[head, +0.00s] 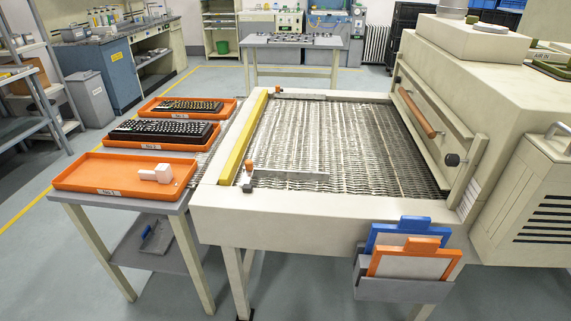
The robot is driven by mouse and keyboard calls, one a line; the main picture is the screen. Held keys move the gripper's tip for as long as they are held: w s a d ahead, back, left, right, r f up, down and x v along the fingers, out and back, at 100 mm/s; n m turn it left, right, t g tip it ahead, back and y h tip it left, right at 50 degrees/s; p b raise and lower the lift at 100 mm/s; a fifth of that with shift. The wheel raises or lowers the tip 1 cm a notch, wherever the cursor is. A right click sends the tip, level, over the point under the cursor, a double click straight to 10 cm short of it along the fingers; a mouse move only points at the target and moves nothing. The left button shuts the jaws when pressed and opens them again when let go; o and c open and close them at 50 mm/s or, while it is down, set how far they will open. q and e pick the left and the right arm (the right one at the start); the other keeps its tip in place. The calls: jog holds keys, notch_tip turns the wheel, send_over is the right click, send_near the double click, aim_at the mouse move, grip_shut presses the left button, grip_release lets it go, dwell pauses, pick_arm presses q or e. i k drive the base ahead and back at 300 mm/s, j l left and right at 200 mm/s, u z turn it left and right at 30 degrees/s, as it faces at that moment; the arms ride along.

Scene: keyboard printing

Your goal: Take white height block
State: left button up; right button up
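The white height block (163,172) is a small, pale, stepped block. It sits in the nearest orange tray (100,178), toward that tray's right end. A tiny light piece lies beside it to the right. Neither of my grippers shows in the head view.
Two more orange trays behind hold dark keyboards (160,132) and (187,106). The grey side table (190,200) stands left of the cream machine with a metal slatted bed (330,140). Blue and orange framed screens (415,262) hang at its front. The near tray is mostly empty.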

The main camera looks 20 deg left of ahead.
aim_at(163, 174)
jog(key=u, duration=1.45)
